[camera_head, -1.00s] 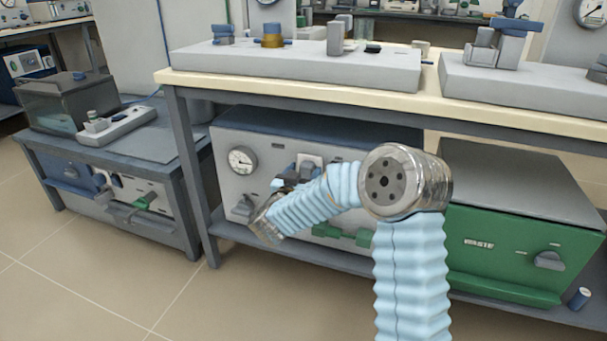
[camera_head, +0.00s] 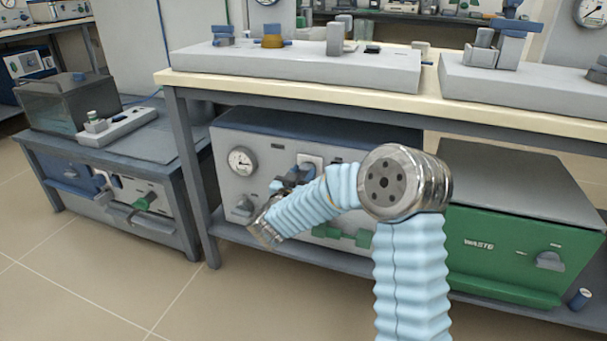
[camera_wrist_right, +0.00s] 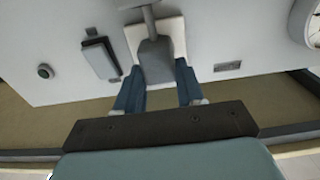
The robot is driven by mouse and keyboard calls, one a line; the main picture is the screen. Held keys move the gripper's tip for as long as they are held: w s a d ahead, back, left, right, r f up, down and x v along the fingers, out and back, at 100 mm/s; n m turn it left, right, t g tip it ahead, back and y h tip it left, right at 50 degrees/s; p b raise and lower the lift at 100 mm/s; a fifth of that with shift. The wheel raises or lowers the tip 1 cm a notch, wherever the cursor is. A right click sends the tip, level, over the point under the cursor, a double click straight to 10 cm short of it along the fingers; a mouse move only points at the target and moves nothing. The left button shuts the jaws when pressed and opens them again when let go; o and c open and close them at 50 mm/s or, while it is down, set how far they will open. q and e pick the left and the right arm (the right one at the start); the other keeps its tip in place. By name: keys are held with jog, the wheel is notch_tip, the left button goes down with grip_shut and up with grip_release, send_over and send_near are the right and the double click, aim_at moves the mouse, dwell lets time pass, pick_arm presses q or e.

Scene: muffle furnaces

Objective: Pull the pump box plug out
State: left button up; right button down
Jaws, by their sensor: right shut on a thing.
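The pump box (camera_head: 262,145) is a grey box with a dial gauge, on the low shelf under the bench. In the right wrist view its grey plug (camera_wrist_right: 155,62), with a grey cable, stands at a white socket plate (camera_wrist_right: 174,32). My right gripper (camera_wrist_right: 160,92) has its blue fingers on both sides of the plug and is shut on it. The plug overlaps the plate in this view, so I cannot tell how deep it sits. In the head view my right gripper (camera_head: 290,178) is at the box front, partly hidden by my wrist. My left gripper is not in view.
A green waste box (camera_head: 500,262) stands right of the pump box. The bench top (camera_head: 440,88) overhangs both boxes. A lower table (camera_head: 110,155) with a dark tank stands at the left. The floor in front is clear.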

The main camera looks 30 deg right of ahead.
jog(key=v, duration=0.3)
jog(key=shift+a, duration=0.1)
jog(key=c, duration=0.7)
grip_release()
jog(key=shift+s, duration=0.1)
jog(key=v, duration=1.3)
jog(key=shift+s+a+p, duration=0.3)
jog(key=shift+p, duration=0.05)
jog(key=shift+w+f, duration=0.1)
jog(key=shift+f, duration=0.05)
